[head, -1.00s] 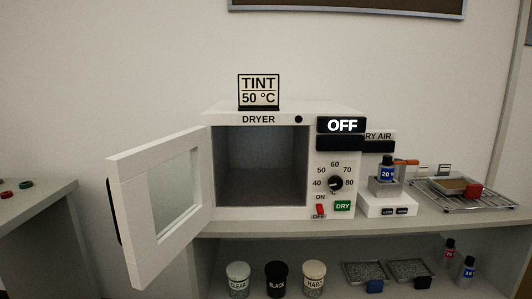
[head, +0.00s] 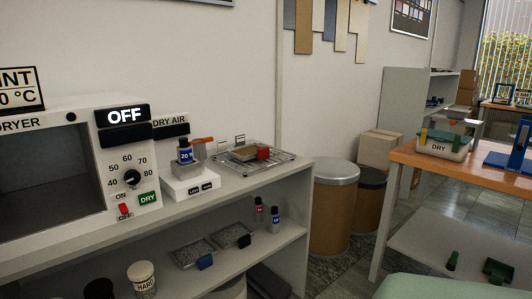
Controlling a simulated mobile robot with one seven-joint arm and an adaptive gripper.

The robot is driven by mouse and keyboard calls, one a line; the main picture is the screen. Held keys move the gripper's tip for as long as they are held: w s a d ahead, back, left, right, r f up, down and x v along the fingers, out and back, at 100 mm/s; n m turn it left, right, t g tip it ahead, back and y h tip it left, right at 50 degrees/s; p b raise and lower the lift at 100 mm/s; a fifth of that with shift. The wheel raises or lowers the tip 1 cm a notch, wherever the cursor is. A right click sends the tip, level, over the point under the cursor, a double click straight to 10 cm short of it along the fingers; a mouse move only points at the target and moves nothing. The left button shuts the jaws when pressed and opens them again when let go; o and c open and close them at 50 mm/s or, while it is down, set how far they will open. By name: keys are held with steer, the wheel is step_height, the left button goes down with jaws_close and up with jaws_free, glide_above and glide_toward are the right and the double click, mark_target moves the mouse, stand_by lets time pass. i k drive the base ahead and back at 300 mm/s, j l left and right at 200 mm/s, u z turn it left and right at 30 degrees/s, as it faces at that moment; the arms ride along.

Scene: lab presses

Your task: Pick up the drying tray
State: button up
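A small metal tray with a red handle (head: 263,153) and tan contents lies on a wire rack (head: 279,164) on the counter, right of the dryer. Two more shallow metal trays with grey grains lie on the shelf below, one with a blue handle (head: 205,262) and one with a black handle (head: 244,241). I cannot tell which of these is the drying tray. The white dryer (head: 84,107) at the left reads OFF, and the visible part of its chamber looks empty. My gripper is not in view.
A lidded drum (head: 334,215) stands right of the counter. An orange-topped table (head: 415,157) with a bin marked DRY (head: 443,146) is at right. Floor shows between.

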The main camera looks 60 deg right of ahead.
mark_target(250, 151)
steer(key=z, duration=1.6)
steer(key=i+l+u, duration=0.1)
steer(key=i+l, duration=0.55)
steer(key=l, duration=0.15)
steer(key=i+l+u, duration=0.15)
steer(key=i+l, duration=0.15)
steer(key=i+l+u, duration=0.1)
steer(key=i+l, duration=0.2)
steer(key=l, duration=0.25)
steer(key=i+l+u, duration=0.1)
steer(key=i+l, duration=0.15)
steer(key=l, duration=0.25)
steer(key=i+l, duration=0.25)
steer(key=l, duration=0.25)
steer(key=i+l+u, duration=0.15)
steer(key=l, duration=0.35)
steer(key=i+l+u, duration=0.1)
steer(key=i+l, duration=0.25)
steer(key=l, duration=0.15)
